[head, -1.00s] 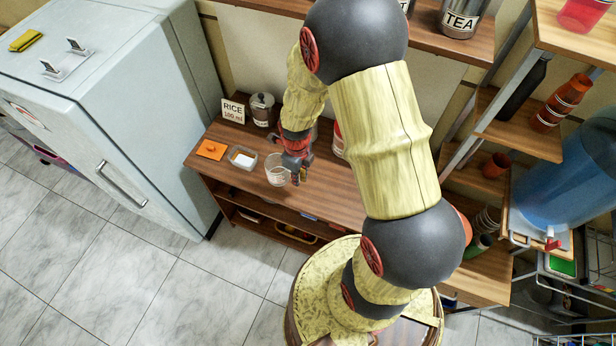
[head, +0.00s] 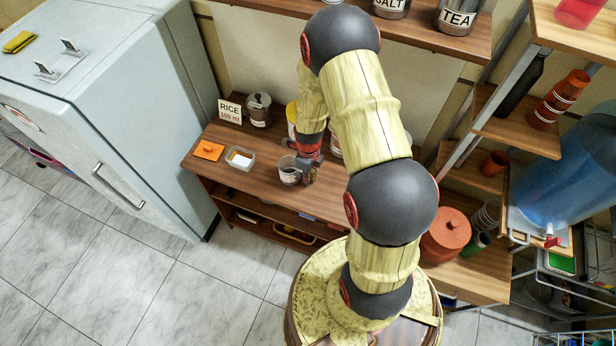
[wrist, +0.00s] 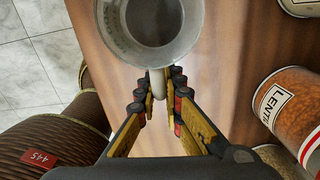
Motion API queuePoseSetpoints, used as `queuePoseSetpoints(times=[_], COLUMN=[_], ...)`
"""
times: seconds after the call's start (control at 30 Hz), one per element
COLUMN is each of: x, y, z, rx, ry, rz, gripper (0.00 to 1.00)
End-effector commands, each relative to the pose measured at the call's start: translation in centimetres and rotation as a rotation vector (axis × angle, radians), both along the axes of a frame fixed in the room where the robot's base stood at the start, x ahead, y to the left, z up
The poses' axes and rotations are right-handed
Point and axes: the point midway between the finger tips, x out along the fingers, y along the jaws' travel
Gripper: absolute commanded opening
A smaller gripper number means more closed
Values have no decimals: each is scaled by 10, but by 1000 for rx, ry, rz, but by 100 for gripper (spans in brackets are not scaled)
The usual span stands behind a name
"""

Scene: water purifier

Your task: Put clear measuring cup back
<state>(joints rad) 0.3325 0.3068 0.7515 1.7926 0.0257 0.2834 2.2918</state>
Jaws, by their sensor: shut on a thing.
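The clear measuring cup (head: 289,174) shows in the head view at the front edge of the wooden counter, with its open side up. In the wrist view the cup (wrist: 112,40) fills the top middle, and I look down into it. Its pale handle points toward my gripper (wrist: 160,92), whose fingers are shut on it from both sides. In the head view my gripper (head: 304,168) is just right of the cup. I cannot tell whether the cup touches the counter or is slightly above it.
A white-filled container (head: 241,158) and an orange square item (head: 209,150) lie left of the cup. Behind them are a RICE sign (head: 230,111) and a lidded jar (head: 259,110). A LENTIL jar (wrist: 290,105) is close on the right in the wrist view. A fridge (head: 120,100) borders the left.

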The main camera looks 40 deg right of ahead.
Motion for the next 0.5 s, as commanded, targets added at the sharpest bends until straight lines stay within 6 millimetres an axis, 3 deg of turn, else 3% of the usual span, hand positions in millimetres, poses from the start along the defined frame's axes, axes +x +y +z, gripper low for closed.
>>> queuePoseSetpoints(times=[0.23, 0.27, 0.5], x=[0, 0, 0], y=[0, 0, 0], z=[-3, -3, -2], rx=[0, 0, 0], ry=[0, 0, 0], rz=[0, 0, 0], gripper=[0, 9, 23])
